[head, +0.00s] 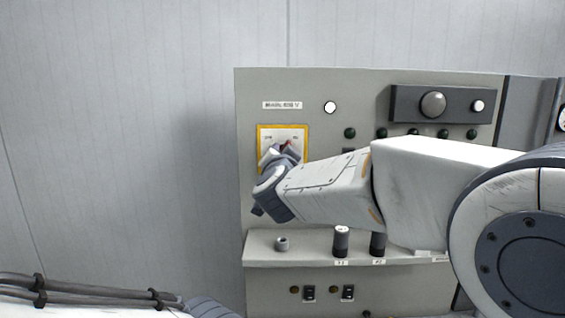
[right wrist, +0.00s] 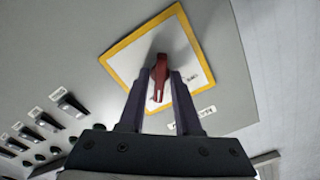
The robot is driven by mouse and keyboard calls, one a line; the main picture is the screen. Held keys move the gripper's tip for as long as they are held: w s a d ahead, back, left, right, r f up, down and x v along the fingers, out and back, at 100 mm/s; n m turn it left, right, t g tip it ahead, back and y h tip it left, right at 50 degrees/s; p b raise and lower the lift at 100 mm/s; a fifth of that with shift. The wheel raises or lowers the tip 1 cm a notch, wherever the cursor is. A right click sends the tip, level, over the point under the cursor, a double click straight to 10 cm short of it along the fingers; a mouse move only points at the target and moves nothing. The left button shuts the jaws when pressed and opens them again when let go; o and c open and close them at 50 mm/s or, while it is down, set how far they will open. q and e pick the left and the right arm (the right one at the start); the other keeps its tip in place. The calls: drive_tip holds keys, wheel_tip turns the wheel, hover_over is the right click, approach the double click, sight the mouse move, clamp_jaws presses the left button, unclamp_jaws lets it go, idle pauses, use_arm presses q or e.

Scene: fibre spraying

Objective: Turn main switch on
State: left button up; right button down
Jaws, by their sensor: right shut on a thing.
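The main switch is a red handle (right wrist: 159,77) on a white plate with a yellow border (right wrist: 112,54). In the head view the yellow-bordered plate (head: 283,128) is on the left part of the grey panel, with most of the handle hidden behind my gripper. My right gripper (right wrist: 158,84) has its two dark fingers on either side of the red handle, shut on it. In the head view my right gripper (head: 279,152) reaches the plate from the right. My left gripper is not in view; only part of my left arm shows at the lower left.
The grey control panel (head: 250,95) has a white lamp (head: 330,107) and several dark green buttons to the right of the switch. A ledge (head: 310,256) below carries a small grey knob (head: 281,243) and dark cylinders (head: 341,241). The wall at left is bare.

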drive_tip(key=shift+m+b, duration=0.4)
drive_tip(key=shift+m, duration=0.4)
drive_tip(key=c, duration=0.9)
unclamp_jaws()
drive_tip(key=shift+s, duration=0.1)
drive_tip(key=s+b, duration=0.2)
drive_tip(key=s, duration=0.8)
drive_tip(key=shift+s, duration=0.15)
